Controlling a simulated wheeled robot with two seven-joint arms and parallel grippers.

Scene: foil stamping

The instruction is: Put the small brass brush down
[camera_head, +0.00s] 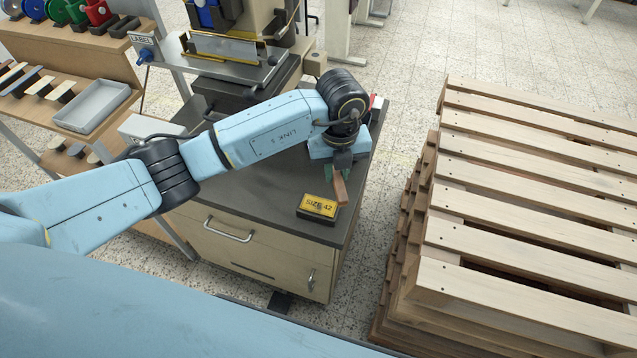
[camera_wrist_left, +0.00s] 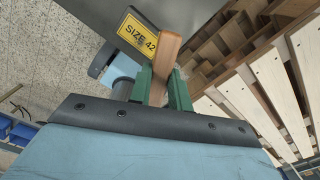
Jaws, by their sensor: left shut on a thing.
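The small brass brush shows as a brown wooden handle (camera_head: 341,191) in the head view, at the right part of the dark cabinet top (camera_head: 260,195). My left gripper (camera_head: 336,172) is shut on it. In the left wrist view the handle (camera_wrist_left: 167,52) sticks out between the green fingers of my left gripper (camera_wrist_left: 162,88). The brush's bristles cannot be made out. I cannot tell whether the handle touches the cabinet top. My right gripper is not in view.
A black box with a yellow "SIZE 42" label (camera_head: 318,207) lies right beside the handle, near the cabinet's front edge. Stacked wooden pallets (camera_head: 530,200) stand to the right across a floor gap. A stamping machine (camera_head: 240,40) stands behind. The cabinet top's left part is clear.

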